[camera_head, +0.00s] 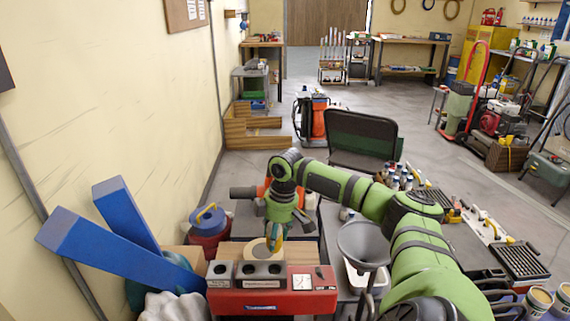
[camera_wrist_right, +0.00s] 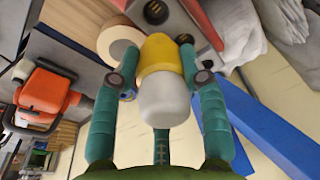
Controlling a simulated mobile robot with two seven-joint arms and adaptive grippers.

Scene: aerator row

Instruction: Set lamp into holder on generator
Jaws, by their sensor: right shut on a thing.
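The lamp (camera_wrist_right: 163,90), with a yellow body and a whitish rounded end, is held between the teal fingers of my right gripper (camera_wrist_right: 160,78) in the right wrist view. In the head view the right gripper (camera_head: 275,238) points down just behind the generator and hides most of the lamp. The generator (camera_head: 262,302) is a red box at the bottom of the head view. Grey holder blocks (camera_head: 262,270) with dark round holes sit on its top left, beside a white dial. Holder holes also show in the right wrist view (camera_wrist_right: 156,11), past the lamp's yellow end. My left gripper is not in view.
A pale ring-shaped roll (camera_head: 259,251) lies right behind the holders. Blue beams (camera_head: 115,250) and a white sack (camera_head: 175,307) crowd the left. A grey funnel (camera_head: 363,245) stands right of the generator. A red-and-blue container (camera_head: 208,225) stands behind left.

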